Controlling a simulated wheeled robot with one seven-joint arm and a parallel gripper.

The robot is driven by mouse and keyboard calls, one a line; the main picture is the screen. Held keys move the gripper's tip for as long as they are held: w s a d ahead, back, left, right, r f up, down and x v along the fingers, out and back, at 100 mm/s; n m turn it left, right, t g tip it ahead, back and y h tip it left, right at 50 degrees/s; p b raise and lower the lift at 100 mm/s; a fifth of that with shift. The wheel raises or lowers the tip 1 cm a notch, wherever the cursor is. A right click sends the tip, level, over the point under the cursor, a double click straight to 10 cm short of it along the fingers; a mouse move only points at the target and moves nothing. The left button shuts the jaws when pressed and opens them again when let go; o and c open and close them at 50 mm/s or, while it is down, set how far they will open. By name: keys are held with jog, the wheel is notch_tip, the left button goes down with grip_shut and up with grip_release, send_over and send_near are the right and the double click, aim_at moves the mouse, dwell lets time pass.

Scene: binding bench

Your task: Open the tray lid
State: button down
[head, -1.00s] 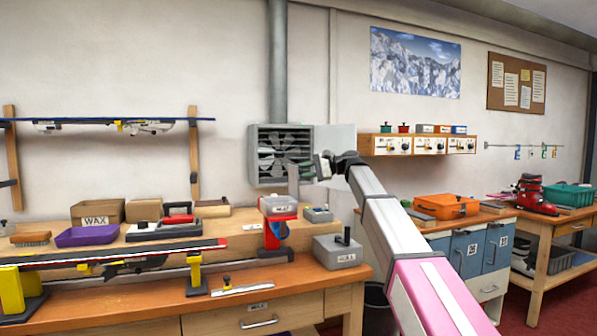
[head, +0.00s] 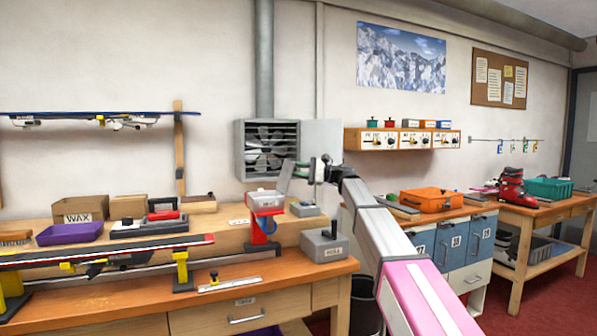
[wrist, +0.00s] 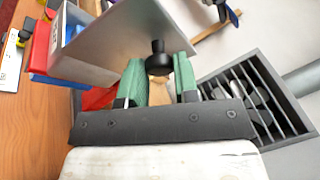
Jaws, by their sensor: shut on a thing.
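My gripper (head: 318,168) is above the right end of the bench. In the wrist view its green-padded fingers (wrist: 160,72) are closed about a black knob (wrist: 158,58) on a flat grey lid (wrist: 125,38). In the head view the grey lid (head: 286,177) shows as a thin, steeply tilted plate left of the gripper. Its lower edge is close above the red and white stand (head: 264,206). A small grey tray (head: 305,209) lies just right of that stand. I cannot tell where the lid's edge joins a tray.
The wall fan (head: 266,148) is behind the lid; it also shows in the wrist view (wrist: 257,105). A grey block with a dark knob (head: 325,247) stands on the bench's right end. The purple bin (head: 70,233) and a ski (head: 100,253) lie left.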

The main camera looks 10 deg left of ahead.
jog(key=c, duration=0.9)
grip_release()
jog(key=shift+o, duration=0.2)
jog(key=v, duration=1)
jog(key=shift+d, duration=0.35)
jog(key=shift+w+d, duration=0.15)
jog(key=shift+w, duration=0.05)
